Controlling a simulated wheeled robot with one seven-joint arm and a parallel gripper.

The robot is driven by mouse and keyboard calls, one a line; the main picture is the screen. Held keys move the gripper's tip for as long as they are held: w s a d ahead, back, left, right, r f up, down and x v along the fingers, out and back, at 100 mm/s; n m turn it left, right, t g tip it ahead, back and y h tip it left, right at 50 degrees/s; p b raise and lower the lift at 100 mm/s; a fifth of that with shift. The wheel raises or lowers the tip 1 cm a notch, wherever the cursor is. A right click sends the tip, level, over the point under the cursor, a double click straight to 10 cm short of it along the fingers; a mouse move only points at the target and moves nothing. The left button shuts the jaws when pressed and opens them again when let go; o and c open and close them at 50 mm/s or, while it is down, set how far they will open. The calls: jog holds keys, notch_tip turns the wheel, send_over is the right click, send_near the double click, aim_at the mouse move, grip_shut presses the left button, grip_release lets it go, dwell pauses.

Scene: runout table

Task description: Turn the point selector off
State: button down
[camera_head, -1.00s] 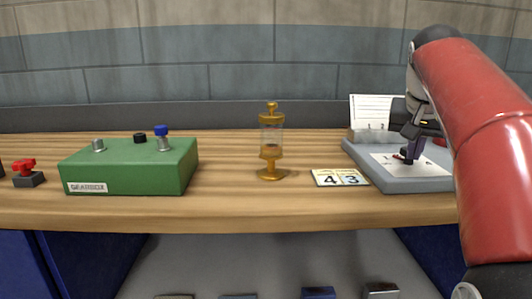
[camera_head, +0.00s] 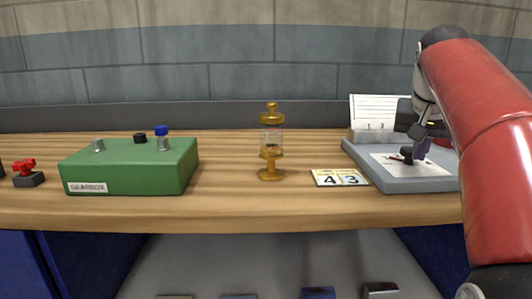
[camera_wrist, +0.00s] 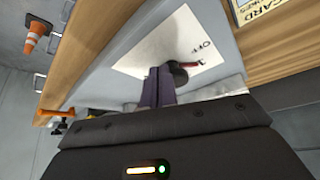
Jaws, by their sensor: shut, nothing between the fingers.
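The point selector is a black knob (camera_head: 407,154) with a red pointer, on a white plate (camera_head: 432,170) fixed to a grey slanted panel (camera_head: 400,186) at the right of the bench. In the wrist view the knob (camera_wrist: 180,74) shows beside my fingers, and its red pointer reaches toward the printed OFF. Whether the pointer lines up exactly with OFF is hard to tell. The fingertips (camera_wrist: 158,84) look very close to the knob; contact cannot be told.
A card stand (camera_head: 376,115) stands behind the panel. A 4-3 number card (camera_head: 340,178) lies left of it, then an amber glass oiler (camera_head: 271,140) and a green gearbox (camera_head: 130,168). An orange cone (camera_wrist: 36,34) shows in the wrist view. Bench between oiler and gearbox is clear.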

jog(key=shift+s, duration=0.25)
notch_tip(320, 180, up, 6)
dwell(0.4)
